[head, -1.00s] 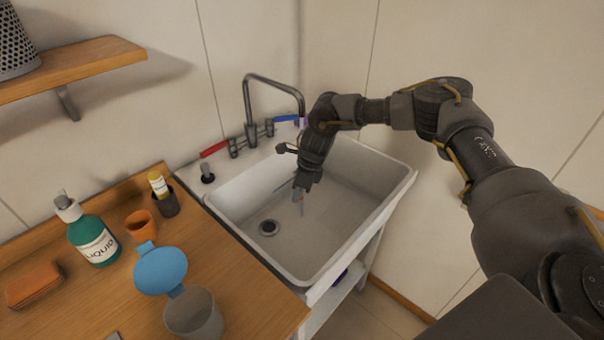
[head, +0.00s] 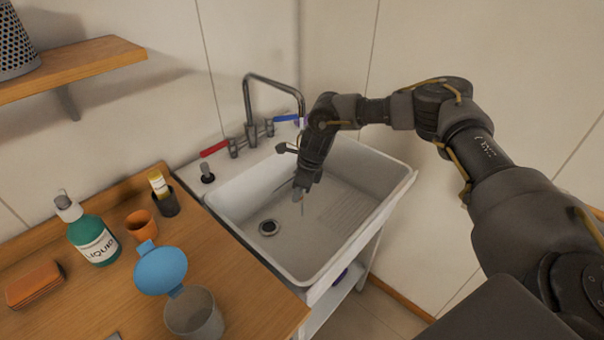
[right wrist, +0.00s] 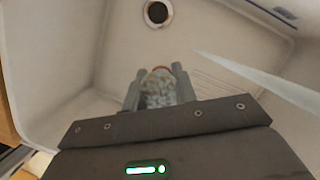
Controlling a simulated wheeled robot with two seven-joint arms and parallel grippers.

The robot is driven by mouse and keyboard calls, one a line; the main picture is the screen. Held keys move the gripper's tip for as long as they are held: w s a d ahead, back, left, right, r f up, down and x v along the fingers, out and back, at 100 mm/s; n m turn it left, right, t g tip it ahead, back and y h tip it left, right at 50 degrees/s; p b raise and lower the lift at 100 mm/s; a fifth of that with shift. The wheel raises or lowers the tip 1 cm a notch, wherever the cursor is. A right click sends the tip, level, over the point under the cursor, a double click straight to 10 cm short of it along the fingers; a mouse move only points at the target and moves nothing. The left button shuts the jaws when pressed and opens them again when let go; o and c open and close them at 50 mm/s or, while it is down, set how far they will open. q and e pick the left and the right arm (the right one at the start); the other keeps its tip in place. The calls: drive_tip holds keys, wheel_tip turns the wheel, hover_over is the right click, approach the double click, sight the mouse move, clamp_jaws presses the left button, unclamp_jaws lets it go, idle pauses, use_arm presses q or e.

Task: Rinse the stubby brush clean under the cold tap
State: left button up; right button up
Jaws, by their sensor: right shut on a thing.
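My right gripper (head: 302,190) hangs down inside the white sink (head: 240,192). It is shut on the stubby brush (right wrist: 158,90), which shows in the right wrist view as a short, mottled grey-green piece with an orange-red edge between the fingers. In the head view the brush is mostly hidden. The tap (head: 270,82) arches over the sink's back, its spout end near my right wrist. The blue cold lever (head: 287,118) is right of the tap and the red lever (head: 214,148) left. A pale streak (right wrist: 250,75), apparently water, passes beside the brush, apart from it. My left gripper is out of view.
The drain (head: 269,227) lies left of my gripper. A shelf (head: 75,68) hangs upper left.

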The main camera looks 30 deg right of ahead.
drive_tip(key=s+a+r+p, duration=0.3)
drive_tip(key=s+r+p, duration=0.1)
drive_tip(key=shift+p, duration=0.3)
idle(0.8)
drive_tip(key=s+a+r+n+g, duration=0.3)
drive_tip(key=s+r+n, duration=0.6)
drive_tip(key=s+n, duration=0.3)
drive_tip(key=a+n, duration=0.1)
drive_tip(key=n, duration=0.2)
drive_tip(key=shift+r+g+b, duration=0.3)
drive_tip(key=shift+r+b, duration=0.05)
drive_tip(key=shift+r, duration=0.05)
